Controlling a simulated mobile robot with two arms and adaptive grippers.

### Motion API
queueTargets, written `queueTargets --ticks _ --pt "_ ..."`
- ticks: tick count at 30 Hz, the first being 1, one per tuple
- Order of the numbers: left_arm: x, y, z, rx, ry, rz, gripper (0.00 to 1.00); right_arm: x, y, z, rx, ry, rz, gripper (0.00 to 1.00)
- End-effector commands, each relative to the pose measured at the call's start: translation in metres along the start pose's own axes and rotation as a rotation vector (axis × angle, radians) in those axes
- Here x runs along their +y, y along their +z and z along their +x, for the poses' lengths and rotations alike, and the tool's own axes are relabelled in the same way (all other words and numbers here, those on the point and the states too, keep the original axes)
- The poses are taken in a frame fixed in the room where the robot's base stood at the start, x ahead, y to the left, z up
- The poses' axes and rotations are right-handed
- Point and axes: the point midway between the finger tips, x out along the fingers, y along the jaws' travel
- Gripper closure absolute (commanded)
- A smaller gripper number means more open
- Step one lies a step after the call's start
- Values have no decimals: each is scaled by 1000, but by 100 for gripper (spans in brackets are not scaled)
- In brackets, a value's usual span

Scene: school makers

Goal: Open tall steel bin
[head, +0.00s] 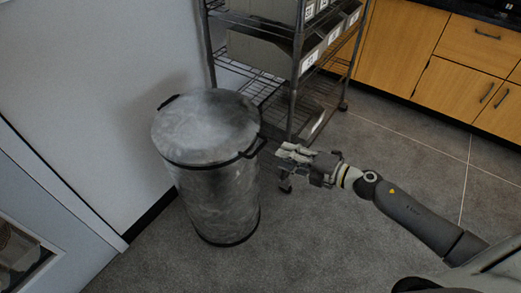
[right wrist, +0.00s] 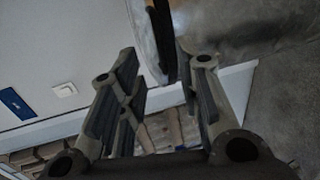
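The tall steel bin (head: 215,190) stands upright on the floor against the white wall in the head view. Its round grey lid (head: 207,125) lies on top, shut, with a dark handle (head: 256,147) on the right side of the rim. My right gripper (head: 284,151) is just right of this handle, at about rim height, apart from it by a small gap in the picture. Its fingers are spread and empty. In the right wrist view the open fingers (right wrist: 155,65) point at the dark rim and handle area, partly seen between them. My left gripper is not in view.
A wire shelf rack (head: 296,70) with boxes stands close behind and right of the bin. Wooden cabinets (head: 455,85) line the back right. The floor (head: 350,230) in front is clear. A pale panel with a window is at the lower left.

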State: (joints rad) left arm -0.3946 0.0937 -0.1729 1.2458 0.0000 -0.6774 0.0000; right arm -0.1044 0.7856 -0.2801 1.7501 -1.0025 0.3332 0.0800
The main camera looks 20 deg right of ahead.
Motion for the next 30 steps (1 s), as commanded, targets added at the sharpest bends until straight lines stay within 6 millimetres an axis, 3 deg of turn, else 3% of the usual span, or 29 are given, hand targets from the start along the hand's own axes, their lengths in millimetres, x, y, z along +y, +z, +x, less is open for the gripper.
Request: queueTargets --ticks 18,30 --pt "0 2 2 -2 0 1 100 1 1 88 -3 2 4 69" --pt "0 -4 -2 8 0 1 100 0 1 99 -3 0 4 69"
